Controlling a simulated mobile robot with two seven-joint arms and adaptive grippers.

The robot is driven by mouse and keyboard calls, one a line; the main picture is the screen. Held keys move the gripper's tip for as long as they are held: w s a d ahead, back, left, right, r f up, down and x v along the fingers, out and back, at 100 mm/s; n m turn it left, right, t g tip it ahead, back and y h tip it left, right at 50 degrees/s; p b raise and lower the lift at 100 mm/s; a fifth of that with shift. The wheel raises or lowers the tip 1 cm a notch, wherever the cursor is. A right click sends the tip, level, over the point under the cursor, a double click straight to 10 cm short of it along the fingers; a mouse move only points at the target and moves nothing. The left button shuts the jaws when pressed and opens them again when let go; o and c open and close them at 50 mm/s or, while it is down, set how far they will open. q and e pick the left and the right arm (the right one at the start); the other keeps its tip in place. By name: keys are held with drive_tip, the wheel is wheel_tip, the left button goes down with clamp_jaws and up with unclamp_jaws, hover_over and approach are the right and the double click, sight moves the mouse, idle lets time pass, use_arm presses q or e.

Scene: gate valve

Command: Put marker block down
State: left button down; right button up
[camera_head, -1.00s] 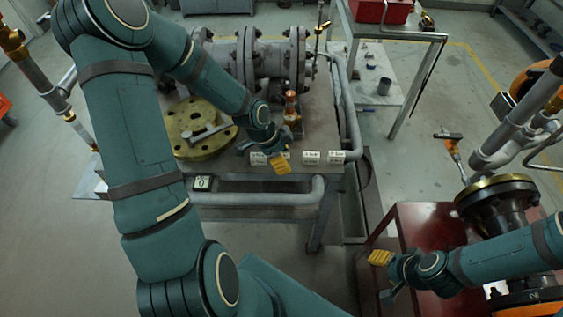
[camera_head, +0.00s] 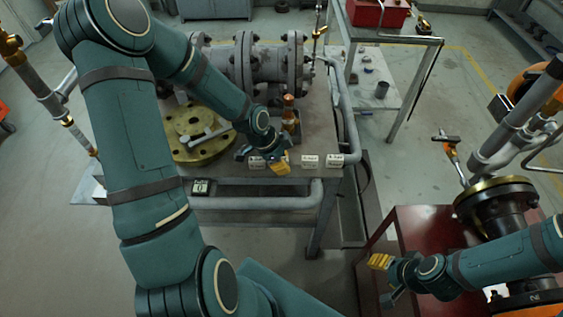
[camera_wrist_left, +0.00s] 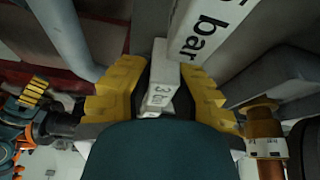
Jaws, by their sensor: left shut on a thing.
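My left gripper (camera_head: 279,165) is low at the front edge of the grey workbench (camera_head: 225,172). In the left wrist view its yellow finger pads are shut on a pale marker block (camera_wrist_left: 161,84) lettered "3 bar". The block is mostly hidden by the gripper in the head view. A larger-looking white "5 bar" block (camera_wrist_left: 208,38) is close beside it in the wrist view. In the head view other white blocks stand along the bench edge, one left of the gripper (camera_head: 257,162) and two to the right (camera_head: 310,161) (camera_head: 335,161). My right gripper (camera_head: 384,279) is open and empty, by the red table.
A yellow-green flange (camera_head: 190,147) with a wrench lies behind my left gripper. A copper-coloured fitting (camera_head: 288,110) stands close behind. A grey flanged valve body (camera_head: 270,68) is at the back. A small display (camera_head: 201,187) hangs at the front edge. The red table (camera_head: 415,222) is right.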

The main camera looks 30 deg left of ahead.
use_arm(q)
wheel_tip(320, 180, up, 10)
drive_tip(key=p, duration=0.3)
drive_tip(key=shift+f, duration=0.2)
drive_tip(key=w+d+r+n+t+y, duration=0.1)
drive_tip(key=w+d+r+n+y, duration=0.1)
drive_tip(key=w+d+r+n, duration=0.4)
drive_tip(key=d+r+n, duration=0.1)
drive_tip(key=d+r, duration=0.2)
drive_tip(key=r, duration=0.2)
drive_tip(key=shift+r+t, duration=0.15)
drive_tip(key=shift+t, duration=0.25)
